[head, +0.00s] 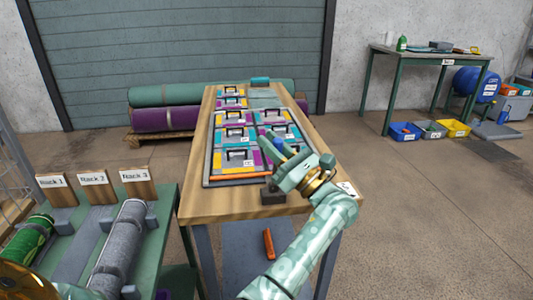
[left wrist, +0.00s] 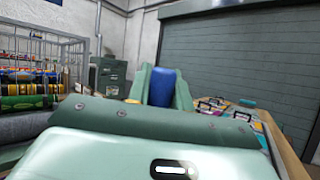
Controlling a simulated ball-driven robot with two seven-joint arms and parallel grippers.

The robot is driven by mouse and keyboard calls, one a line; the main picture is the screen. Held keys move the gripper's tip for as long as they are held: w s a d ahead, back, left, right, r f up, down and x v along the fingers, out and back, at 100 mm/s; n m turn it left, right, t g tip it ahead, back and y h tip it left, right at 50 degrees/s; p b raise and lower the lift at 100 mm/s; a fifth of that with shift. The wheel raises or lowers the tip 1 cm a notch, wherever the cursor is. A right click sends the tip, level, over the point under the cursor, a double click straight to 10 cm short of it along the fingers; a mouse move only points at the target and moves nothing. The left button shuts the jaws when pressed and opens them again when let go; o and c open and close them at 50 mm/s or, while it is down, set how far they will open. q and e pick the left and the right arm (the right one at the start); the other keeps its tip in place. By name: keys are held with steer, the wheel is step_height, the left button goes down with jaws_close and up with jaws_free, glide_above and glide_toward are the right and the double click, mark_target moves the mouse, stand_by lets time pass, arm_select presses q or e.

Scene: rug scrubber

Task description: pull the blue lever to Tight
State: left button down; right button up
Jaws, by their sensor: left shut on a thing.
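The blue lever (head: 277,143) stands at the near right part of the wooden table. Only a small blue part shows past my left gripper (head: 283,160) in the head view. In the left wrist view the blue lever grip (left wrist: 163,87) sits between the two pale green fingers (left wrist: 163,84), and the gripper is shut on it. A dark block (head: 272,194) lies on the table just below the gripper; whether it is the lever's base is hard to tell. A white label (head: 347,188) is at the table's right edge, too small to read. My right gripper is not in view.
A framed board (head: 208,178) with several colored, handled tiles fills the wooden table (head: 215,208). A green rack stand (head: 160,225) with rolls is at the lower left. Rolled rugs (head: 160,119) lie behind. A side table (head: 405,55) and bins stand far right. The floor between is clear.

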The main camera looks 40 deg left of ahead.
arm_select(q)
steer(key=w+d+f+m+t+y, duration=0.1)
steer(key=w+d+m+t, duration=0.3)
steer(key=m+t, duration=0.6)
steer(key=shift+w+f+m+y+b, duration=0.25)
steer(key=shift+m+y+b, duration=0.15)
steer(key=shift+m+y, duration=0.1)
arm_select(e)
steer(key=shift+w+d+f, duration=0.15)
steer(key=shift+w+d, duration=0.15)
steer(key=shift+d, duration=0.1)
arm_select(q)
steer(key=c, duration=1.3)
jaws_free()
steer(key=shift+d+t, duration=0.1)
steer(key=shift+t, duration=0.2)
steer(key=shift+o, duration=0.2)
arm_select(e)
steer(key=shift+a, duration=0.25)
arm_select(q)
steer(key=shift+f, duration=0.1)
